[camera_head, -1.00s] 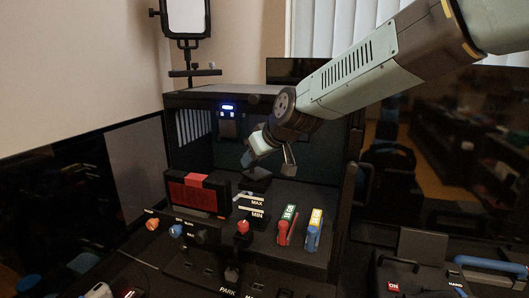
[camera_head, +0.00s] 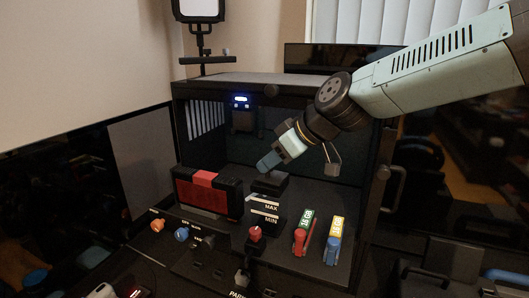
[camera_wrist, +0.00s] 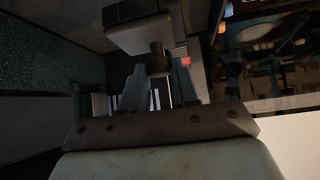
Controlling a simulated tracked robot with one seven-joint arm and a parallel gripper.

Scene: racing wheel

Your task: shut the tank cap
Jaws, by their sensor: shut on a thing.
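The tank (camera_head: 264,214) stands on the dark console in the head view, with white MAX and MIN labels on its front. Its black cap (camera_head: 270,183) is at the top, at a slant to the tank. My gripper (camera_head: 268,162) is at the cap's upper left, fingers pointing down and left. It appears shut at the cap, but the contact is small and dark. In the wrist view my gripper (camera_wrist: 140,90) is seen from close up among dark parts. The cap cannot be made out clearly there, and whether it is seated on the tank cannot be told.
A black and red box (camera_head: 207,192) stands left of the tank. A red knob (camera_head: 255,233) is in front. The dark housing walls and top (camera_head: 250,82) enclose this space.

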